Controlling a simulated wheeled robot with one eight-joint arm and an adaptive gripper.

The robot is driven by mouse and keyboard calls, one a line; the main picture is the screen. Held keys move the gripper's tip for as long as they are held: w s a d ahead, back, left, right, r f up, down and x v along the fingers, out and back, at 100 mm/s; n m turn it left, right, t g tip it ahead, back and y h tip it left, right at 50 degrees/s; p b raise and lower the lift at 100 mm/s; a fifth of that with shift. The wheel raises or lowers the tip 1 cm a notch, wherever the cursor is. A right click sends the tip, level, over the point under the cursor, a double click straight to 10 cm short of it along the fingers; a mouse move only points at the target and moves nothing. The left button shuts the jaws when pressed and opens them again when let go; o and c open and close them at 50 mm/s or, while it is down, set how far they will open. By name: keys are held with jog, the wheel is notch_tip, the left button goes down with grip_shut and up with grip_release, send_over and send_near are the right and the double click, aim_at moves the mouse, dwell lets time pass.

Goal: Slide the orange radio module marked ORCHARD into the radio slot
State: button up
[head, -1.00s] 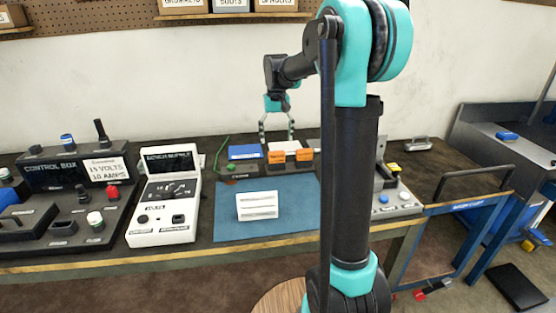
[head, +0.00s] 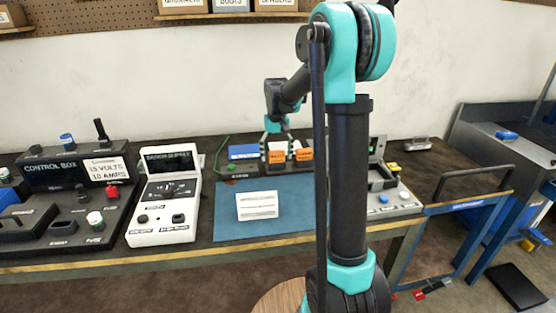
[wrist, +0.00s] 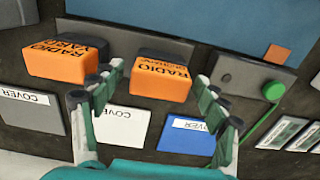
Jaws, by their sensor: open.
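Two orange blocks labelled RADIO stand side by side in dark holders at the back of the bench. In the head view they are the left module (head: 277,156) and the right module (head: 304,154). In the wrist view, which is turned round, they are the right-hand one (wrist: 160,80) and the left-hand one (wrist: 62,62). Contact cannot be told. I cannot identify the radio slot.
Grey, white (wrist: 118,127) and blue (wrist: 188,134) covers lie beside the modules. A white slotted block (head: 257,205) sits on a blue mat (head: 232,228). A bench supply (head: 165,205) and control box (head: 60,172) stand left. A grey device (head: 396,200) is partly behind my arm.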

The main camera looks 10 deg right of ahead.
aim_at(277, 152)
dwell(0.7)
jog(key=c, duration=1.6)
jog(key=shift+r, duration=2.95)
jog(key=shift+s, duration=0.1)
